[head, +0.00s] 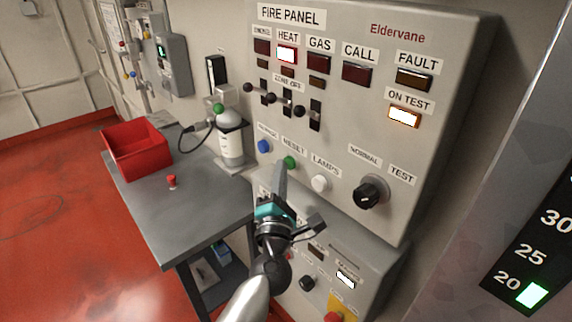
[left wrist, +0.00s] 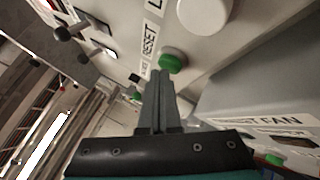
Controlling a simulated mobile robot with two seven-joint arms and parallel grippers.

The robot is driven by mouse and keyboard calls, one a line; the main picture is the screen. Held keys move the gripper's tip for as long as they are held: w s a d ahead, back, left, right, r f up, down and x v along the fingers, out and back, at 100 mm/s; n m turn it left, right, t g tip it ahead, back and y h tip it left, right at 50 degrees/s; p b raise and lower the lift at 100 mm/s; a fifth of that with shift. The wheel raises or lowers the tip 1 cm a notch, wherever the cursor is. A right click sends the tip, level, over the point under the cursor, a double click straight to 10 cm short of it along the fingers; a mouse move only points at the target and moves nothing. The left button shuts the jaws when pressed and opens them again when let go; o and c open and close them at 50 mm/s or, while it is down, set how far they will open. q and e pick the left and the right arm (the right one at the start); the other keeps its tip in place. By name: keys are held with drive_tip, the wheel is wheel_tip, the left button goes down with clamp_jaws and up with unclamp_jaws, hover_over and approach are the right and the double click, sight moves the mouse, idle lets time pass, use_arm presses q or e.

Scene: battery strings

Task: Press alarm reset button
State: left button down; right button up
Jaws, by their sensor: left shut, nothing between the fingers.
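The fire panel (head: 460,60) fills the middle and right of the head view. Its green button (head: 290,162) sits under the RESET label, between a blue button (head: 264,146) and a white button (head: 320,183) labelled LAMPS. My left gripper (head: 281,168) is shut and empty, with its fingertips at the lower left of the green button. In the left wrist view the green RESET button (left wrist: 173,61) is just beyond the shut fingertips (left wrist: 160,72). I cannot tell whether they touch it. My right gripper is not in view.
The HEAT lamp (head: 287,54) and the ON TEST lamp (head: 404,116) are lit. A black NORMAL/TEST knob (head: 371,193) is to the right. Lever switches (head: 316,114) stand above the buttons. A grey table (head: 200,215) with a red bin (head: 136,150) is at left.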

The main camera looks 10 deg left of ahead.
use_arm(q)
drive_tip(key=shift+w+d, duration=0.15)
drive_tip(key=shift+d, duration=0.05)
idle(0.4)
drive_tip(key=shift+s+a+p, duration=0.3)
drive_tip(key=shift+s+a, duration=0.4)
drive_tip(key=shift+s, duration=0.15)
drive_tip(key=s+a, duration=0.1)
drive_tip(key=s, duration=0.1)
drive_tip(key=s+a+p, duration=0.1)
drive_tip(key=s+a, duration=0.1)
idle(0.4)
idle(0.4)
